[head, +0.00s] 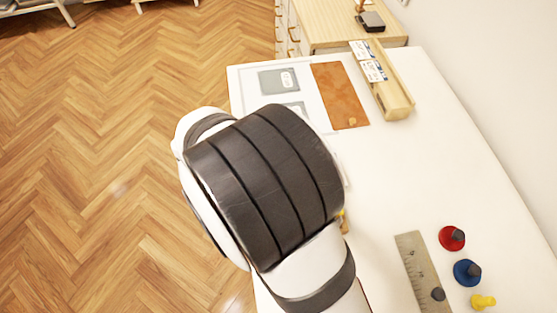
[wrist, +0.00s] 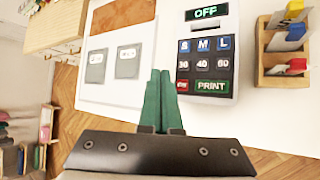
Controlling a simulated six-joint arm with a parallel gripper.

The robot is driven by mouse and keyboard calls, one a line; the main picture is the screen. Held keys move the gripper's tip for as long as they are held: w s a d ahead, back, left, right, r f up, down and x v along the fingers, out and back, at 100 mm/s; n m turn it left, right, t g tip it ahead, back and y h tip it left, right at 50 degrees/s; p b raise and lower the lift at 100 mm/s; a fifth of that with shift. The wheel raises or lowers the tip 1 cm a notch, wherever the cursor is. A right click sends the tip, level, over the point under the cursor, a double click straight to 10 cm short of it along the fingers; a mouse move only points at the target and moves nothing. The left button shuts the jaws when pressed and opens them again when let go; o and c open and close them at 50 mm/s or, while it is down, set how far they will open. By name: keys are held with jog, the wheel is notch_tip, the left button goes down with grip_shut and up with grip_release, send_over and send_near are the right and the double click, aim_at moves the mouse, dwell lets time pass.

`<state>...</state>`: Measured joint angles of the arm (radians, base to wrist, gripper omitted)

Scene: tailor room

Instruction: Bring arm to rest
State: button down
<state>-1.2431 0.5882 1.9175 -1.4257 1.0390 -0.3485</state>
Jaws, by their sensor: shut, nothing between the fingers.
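My gripper (wrist: 157,100) shows in the wrist view with its two green fingers together and nothing between them. It is over the white table (head: 440,150), with the tips pointing between a grey card and a button panel (wrist: 207,65). The panel has an "OFF" display, size and number keys and a green PRINT key. In the head view my dark-banded arm covers the middle of the table's left edge and hides the gripper and the panel.
Two grey cards (wrist: 96,67) and a brown sheet (head: 340,95) lie on the table. A wooden tray (head: 392,95) is behind. A wooden rack (wrist: 275,70) holds coloured-handled pieces. A ruler (head: 415,260), red piece (head: 450,238), blue piece (head: 465,272) and yellow piece (head: 483,301) lie at the front right.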

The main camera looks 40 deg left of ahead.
dwell(0.3)
jog(key=w+d+r+m+g+h, duration=0.1)
jog(key=d+r+m+g+h, duration=0.15)
jog(key=d+m, duration=0.5)
jog(key=w+d+r+m+g+h, duration=0.1)
jog(key=d+r+m+g, duration=0.2)
jog(key=d, duration=0.8)
jog(key=s+d+r+m+g, duration=0.2)
jog(key=s+d+m, duration=0.2)
jog(key=d+m, duration=0.4)
jog(key=s+d+m+g+y, duration=0.1)
jog(key=s+m+y, duration=0.2)
jog(key=s+m, duration=0.3)
jog(key=s+d+r+m+y, duration=0.1)
jog(key=s+d+m+y, duration=0.1)
jog(key=s+m, duration=0.4)
jog(key=shift+s+d+r+g+y, duration=0.2)
jog(key=shift+s+d+g+y, duration=0.15)
jog(key=shift+s+y, duration=0.45)
jog(key=shift+w, duration=0.1)
